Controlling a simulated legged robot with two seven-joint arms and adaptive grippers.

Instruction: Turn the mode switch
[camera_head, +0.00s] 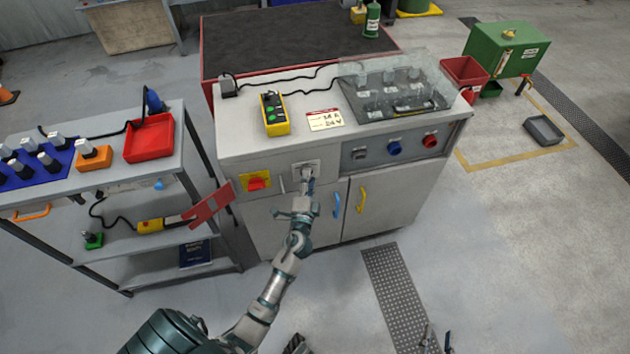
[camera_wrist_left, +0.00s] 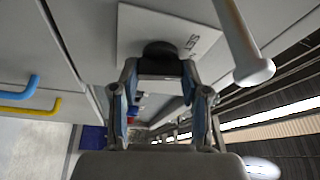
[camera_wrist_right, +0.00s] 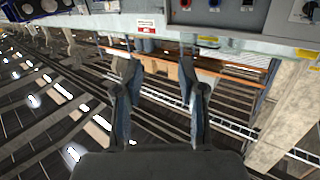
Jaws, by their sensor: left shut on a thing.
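The mode switch is a dark knob (camera_wrist_left: 160,50) on a pale lettered plate (camera_wrist_left: 205,38) in the left wrist view. In the head view the plate (camera_head: 298,165) is on the front of the grey cabinet, partly hidden by my gripper. My left gripper (camera_head: 308,178) is at the plate; in its wrist view its fingertips (camera_wrist_left: 160,70) are closed on both sides of the knob. My right gripper (camera_wrist_right: 158,68) is open and empty, away from the cabinet; its fingertips show at the bottom of the head view (camera_head: 436,338).
Left of the plate are a red switch (camera_head: 257,184) on yellow and a hanging red bracket (camera_head: 208,205). A pale rod (camera_wrist_left: 243,50) sticks out close to my left gripper. Blue (camera_head: 337,205) and yellow (camera_head: 362,199) door handles are below right. A shelf cart (camera_head: 110,265) stands left.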

